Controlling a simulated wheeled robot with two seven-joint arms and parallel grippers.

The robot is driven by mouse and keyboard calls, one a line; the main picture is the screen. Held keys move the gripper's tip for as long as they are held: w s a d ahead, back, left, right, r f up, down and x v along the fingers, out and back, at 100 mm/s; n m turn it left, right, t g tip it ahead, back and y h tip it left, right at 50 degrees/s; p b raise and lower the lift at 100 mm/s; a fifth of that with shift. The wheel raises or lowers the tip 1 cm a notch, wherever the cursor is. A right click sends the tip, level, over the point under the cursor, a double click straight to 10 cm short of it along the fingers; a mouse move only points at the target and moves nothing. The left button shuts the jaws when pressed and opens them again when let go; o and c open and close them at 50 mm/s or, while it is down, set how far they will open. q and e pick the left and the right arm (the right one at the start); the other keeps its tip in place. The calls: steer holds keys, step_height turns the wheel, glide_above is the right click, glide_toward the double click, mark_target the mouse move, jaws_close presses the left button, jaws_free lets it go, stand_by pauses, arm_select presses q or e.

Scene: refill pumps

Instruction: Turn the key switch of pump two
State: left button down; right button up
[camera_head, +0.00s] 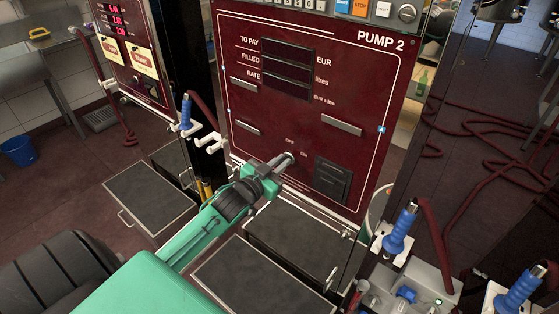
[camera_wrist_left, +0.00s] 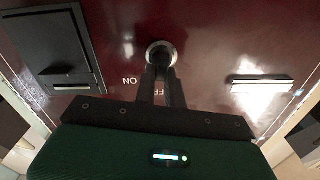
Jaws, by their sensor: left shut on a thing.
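Pump two is a dark red panel (camera_head: 215,60) with "PUMP 2" at its top right and dark display windows. My left gripper (camera_head: 284,161) reaches its lower part from the left, at the key switch (camera_head: 290,157) below the "OFF" and "ON" marks. In the left wrist view the round metal ring of the key switch (camera_wrist_left: 161,47) sits right at my left fingertips (camera_wrist_left: 161,72). The fingers are close together, shut on the key, which they mostly hide. Which way the key points cannot be told. My right gripper is not in view.
A black slotted box (camera_head: 333,181) is right of the key switch. Blue-handled nozzles (camera_head: 400,228) stand on brackets beside the pump, with dark red hoses. Another pump (camera_head: 130,50) stands left.

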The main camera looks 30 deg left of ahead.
arm_select(q)
steer(key=m+p, duration=0.1)
steer(key=m, duration=0.3)
steer(key=m+p, duration=0.1)
steer(key=m, duration=0.1)
steer(key=shift+d+p, duration=0.3)
steer(key=shift+d+f+m+p, duration=0.1)
steer(key=shift+f+m+p, duration=0.1)
steer(key=shift+m, duration=0.8)
steer(key=shift+d+f+m+p, duration=0.1)
steer(key=shift+m+p, duration=0.05)
steer(key=shift+m, duration=0.85)
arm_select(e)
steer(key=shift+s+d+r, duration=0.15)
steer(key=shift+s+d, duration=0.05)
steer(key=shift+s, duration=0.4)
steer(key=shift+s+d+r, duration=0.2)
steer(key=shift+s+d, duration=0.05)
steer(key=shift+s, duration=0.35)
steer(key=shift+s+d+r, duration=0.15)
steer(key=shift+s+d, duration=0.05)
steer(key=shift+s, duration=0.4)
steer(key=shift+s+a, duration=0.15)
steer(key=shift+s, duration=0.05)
